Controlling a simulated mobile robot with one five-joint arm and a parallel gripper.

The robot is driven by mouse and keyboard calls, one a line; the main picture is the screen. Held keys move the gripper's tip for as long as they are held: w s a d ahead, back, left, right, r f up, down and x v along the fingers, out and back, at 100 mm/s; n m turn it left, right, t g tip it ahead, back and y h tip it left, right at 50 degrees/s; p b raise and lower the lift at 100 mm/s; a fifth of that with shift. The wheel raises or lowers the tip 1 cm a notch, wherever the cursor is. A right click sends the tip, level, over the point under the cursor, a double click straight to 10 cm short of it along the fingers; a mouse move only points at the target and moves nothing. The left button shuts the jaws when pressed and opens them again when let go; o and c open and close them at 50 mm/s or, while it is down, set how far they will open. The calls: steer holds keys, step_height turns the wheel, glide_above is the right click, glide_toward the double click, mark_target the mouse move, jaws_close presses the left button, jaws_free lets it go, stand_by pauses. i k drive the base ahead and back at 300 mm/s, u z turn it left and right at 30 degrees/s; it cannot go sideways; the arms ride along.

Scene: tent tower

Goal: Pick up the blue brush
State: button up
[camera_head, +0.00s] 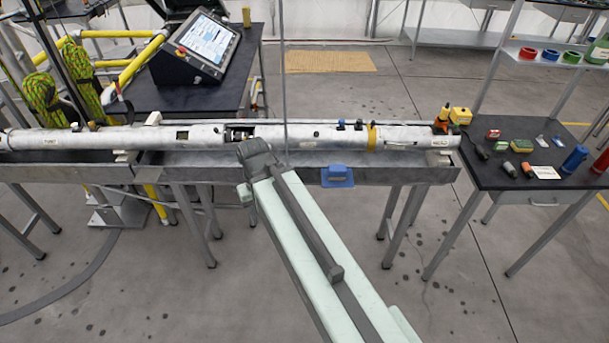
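My arm reaches up from the bottom of the view and ends in a dark grey part beside the bench. The fingers of my gripper cannot be made out there.
A long grey tube (320,135) lies along the bench (230,172). A dark table (500,178) at right holds several small items and a blue cylinder (575,158). A console (205,45) stands on a table at back left. Floor before the bench is clear.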

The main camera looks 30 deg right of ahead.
mark_target(336, 171)
steer(key=u, duration=1.85)
steer(key=k, duration=0.75)
steer(key=z, duration=0.95)
steer(key=i, duration=1)
steer(key=u, duration=0.05)
